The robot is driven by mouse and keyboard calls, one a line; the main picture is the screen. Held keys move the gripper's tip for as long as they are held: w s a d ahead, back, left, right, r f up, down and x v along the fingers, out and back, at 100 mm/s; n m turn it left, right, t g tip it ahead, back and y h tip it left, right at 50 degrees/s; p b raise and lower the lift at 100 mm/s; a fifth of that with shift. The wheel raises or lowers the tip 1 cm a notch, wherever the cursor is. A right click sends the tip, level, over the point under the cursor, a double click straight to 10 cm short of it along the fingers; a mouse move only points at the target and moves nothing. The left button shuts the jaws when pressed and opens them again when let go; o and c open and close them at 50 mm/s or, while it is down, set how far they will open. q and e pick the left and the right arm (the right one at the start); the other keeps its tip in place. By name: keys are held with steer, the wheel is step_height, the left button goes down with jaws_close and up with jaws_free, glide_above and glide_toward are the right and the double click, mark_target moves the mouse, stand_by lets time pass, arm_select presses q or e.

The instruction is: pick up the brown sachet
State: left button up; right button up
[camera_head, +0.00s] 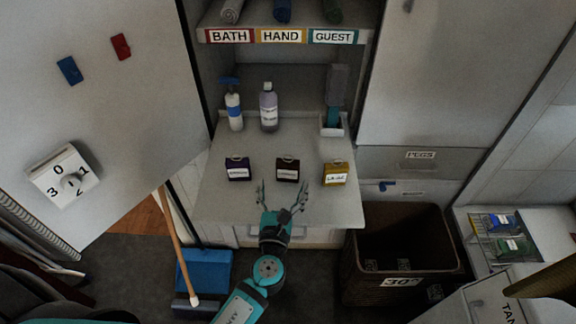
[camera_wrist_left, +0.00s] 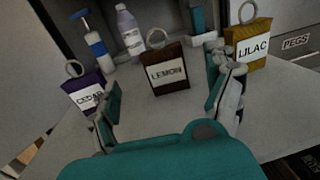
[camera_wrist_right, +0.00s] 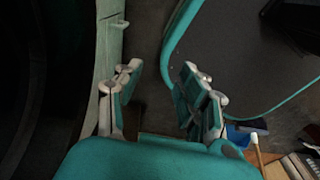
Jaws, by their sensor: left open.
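The brown sachet (camera_head: 287,170) stands upright on the pale shelf, between a purple sachet and a yellow one. In the left wrist view the brown sachet (camera_wrist_left: 168,72) has a white label reading LEMON and a ring at its top. My left gripper (camera_head: 284,196) is open and empty, just in front of the brown sachet. In the left wrist view the sachet shows between the two fingers (camera_wrist_left: 170,95), beyond their tips and apart from them. My right gripper (camera_wrist_right: 160,88) shows only in the right wrist view, with its fingers apart and nothing between them.
The purple sachet (camera_head: 238,169) and yellow sachet (camera_head: 335,173) stand close on either side. Behind are a blue-and-white pump bottle (camera_head: 234,110), a pale bottle (camera_head: 268,108) and a teal upright item (camera_head: 334,100). A brown basket (camera_head: 400,240) stands at right, a blue dustpan (camera_head: 206,268) below left.

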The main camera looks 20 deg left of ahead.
mark_target(287, 170)
arm_select(q)
steer(key=w, duration=0.5)
steer(key=w+a+p, duration=0.1)
steer(key=w, duration=0.2)
steer(key=shift+f, duration=0.35)
steer(key=shift+s+r, duration=0.1)
steer(key=shift+c, duration=0.8)
steer(key=c, duration=1)
